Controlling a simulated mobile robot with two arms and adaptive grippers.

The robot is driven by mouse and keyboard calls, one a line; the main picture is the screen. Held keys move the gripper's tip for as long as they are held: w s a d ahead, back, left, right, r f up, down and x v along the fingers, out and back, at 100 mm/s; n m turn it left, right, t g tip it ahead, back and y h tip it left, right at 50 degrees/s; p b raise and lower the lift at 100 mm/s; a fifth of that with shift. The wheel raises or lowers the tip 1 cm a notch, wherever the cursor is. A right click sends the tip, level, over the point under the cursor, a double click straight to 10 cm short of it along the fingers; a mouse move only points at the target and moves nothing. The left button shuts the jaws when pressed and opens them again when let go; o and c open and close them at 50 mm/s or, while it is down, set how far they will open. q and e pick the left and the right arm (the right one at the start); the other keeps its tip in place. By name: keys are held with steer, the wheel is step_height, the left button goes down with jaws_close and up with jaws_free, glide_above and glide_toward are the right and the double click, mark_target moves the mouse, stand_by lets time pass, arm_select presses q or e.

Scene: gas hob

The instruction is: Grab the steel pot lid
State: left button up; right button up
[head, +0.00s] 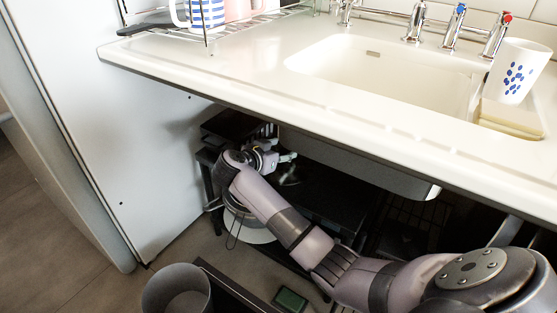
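My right arm reaches from the lower right to under the sink counter. My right gripper (284,158) is over a dark low shelf, its fingers pointing to the right. It is small and in shadow, so I cannot tell if it is open or shut. A small shiny patch (290,179) lies just below the fingers. It may be part of the steel pot lid, but no lid shows clearly. My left gripper is not in view.
The white counter (240,82) and sink basin (370,70) overhang the arm. The dark shelf (335,207) has a white bucket (250,233) beneath its left part. A grey bin (177,290) stands in front. A white panel closes off the left. A cup (517,72) stands by the sink.

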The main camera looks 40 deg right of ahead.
steer(key=shift+s+f, duration=0.1)
steer(key=shift+f, duration=0.1)
jaws_close()
stand_by(0.5)
